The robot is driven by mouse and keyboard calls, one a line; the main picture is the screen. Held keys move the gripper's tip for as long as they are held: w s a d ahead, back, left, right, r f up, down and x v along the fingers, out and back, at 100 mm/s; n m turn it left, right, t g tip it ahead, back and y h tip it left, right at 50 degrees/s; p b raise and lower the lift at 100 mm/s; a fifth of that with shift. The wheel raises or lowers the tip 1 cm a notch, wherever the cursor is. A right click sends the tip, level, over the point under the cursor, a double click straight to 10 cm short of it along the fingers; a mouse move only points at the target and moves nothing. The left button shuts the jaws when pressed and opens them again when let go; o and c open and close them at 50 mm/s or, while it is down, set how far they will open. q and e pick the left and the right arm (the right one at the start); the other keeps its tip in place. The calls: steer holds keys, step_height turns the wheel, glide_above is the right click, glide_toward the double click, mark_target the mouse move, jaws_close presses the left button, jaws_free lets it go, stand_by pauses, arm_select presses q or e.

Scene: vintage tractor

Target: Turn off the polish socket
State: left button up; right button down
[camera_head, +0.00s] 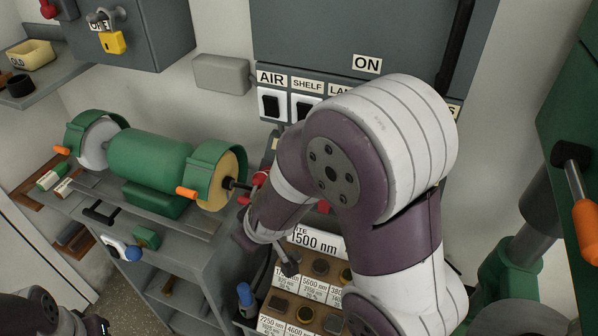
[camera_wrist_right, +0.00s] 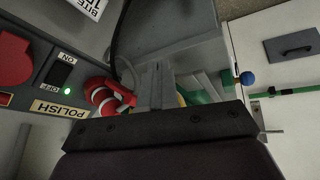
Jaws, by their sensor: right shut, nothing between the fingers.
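The polish socket shows in the right wrist view, with its POLISH label (camera_wrist_right: 59,109) upside down. Its dark rocker switch (camera_wrist_right: 59,73) sits between the words ON and OFF, beside a lit green lamp (camera_wrist_right: 67,91). I cannot tell which way the rocker is tipped. My right gripper (camera_wrist_right: 158,72) is shut and empty, to the right of the switch and apart from it in the picture. In the head view my right arm hides the socket. Part of my left gripper (camera_head: 97,325) shows at the lower left edge, far from the socket; its jaws are unclear.
A red coiled cable (camera_wrist_right: 108,96) hangs close to the socket, and a red round part (camera_wrist_right: 12,63) sits beside the switch. A green bench grinder (camera_head: 150,160) stands on a grey cabinet at left. The AIR switch (camera_head: 271,103) is on the wall panel.

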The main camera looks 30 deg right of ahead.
arm_select(q)
step_height(320, 180, up, 6)
steer(key=p, duration=0.4)
arm_select(e)
steer(key=w+d+r+n+h, duration=0.2)
steer(key=d+r+n+h, duration=0.2)
steer(key=d+r+h, duration=0.3)
steer(key=shift+w+t+h, duration=0.15)
steer(key=shift+t+h, duration=0.15)
steer(key=shift+h, duration=0.5)
arm_select(q)
steer(key=shift+a, duration=0.1)
arm_select(e)
steer(key=shift+d, duration=0.15)
steer(key=b+x, duration=0.2)
steer(key=x, duration=1.2)
arm_select(q)
step_height(320, 180, down, 2)
steer(key=shift+s, duration=0.1)
